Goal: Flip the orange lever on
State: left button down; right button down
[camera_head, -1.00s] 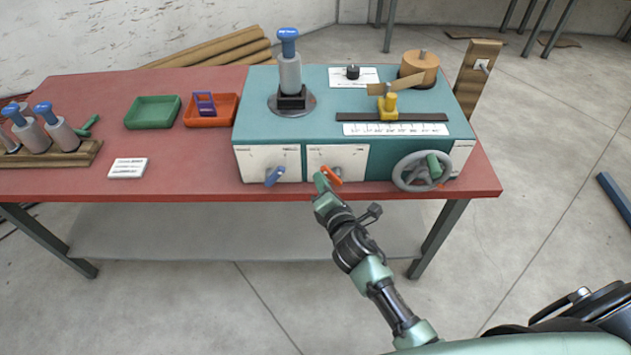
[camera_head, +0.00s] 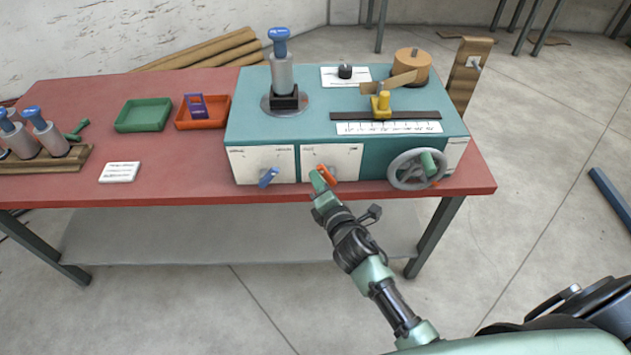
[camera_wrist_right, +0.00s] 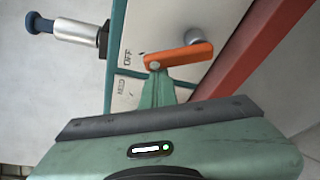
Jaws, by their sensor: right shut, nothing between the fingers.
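The orange lever (camera_head: 325,173) is on the right white panel of the teal machine's front face. It slants down to the right in the head view. In the right wrist view the orange lever (camera_wrist_right: 180,56) lies across the panel, beside printed lettering. My right gripper (camera_head: 317,178) is shut and empty, with its fingertips at the lever's left side. My left gripper is not in view.
A blue lever (camera_head: 268,177) sits on the left panel, and a grey handwheel (camera_head: 393,172) on the right. The machine (camera_head: 240,125) stands on a red table (camera_head: 60,190). Green (camera_head: 143,128) and orange (camera_head: 222,121) trays lie to the left. Floor in front is open.

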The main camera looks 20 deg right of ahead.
aim_at(326, 171)
jog(key=d+m+b, duration=0.1)
jog(key=m+t+b, duration=0.1)
jog(key=m, duration=0.1)
jog(key=shift+s+d+r+y+b, duration=0.2)
jog(key=shift+d+r+y+b, duration=0.15)
jog(key=shift+r+y, duration=0.05)
jog(key=m+b, duration=0.1)
jog(key=d+m+t+b, duration=0.1)
jog(key=m, duration=0.1)
jog(key=shift+s+d+r, duration=0.1)
jog(key=shift+s+r, duration=0.05)
jog(key=shift+s, duration=0.05)
jog(key=shift+s+d+r+m+t+h+b, duration=0.15)
jog(key=shift+d+m+t+b, duration=0.35)
jog(key=shift+m, duration=0.6)
jog(key=shift+s+d+f+m+t+h+b, duration=0.15)
jog(key=shift+d+m+b, duration=0.3)
jog(key=shift+m+b, duration=0.5)
jog(key=shift+s+d+r+m+t+h+b, duration=0.15)
jog(key=shift+d+m+t+b, duration=0.25)
jog(key=shift+m, duration=0.85)
jog(key=shift+d+h, duration=0.1)
jog(key=shift+h, duration=0.15)
jog(key=shift+w, duration=0.1)
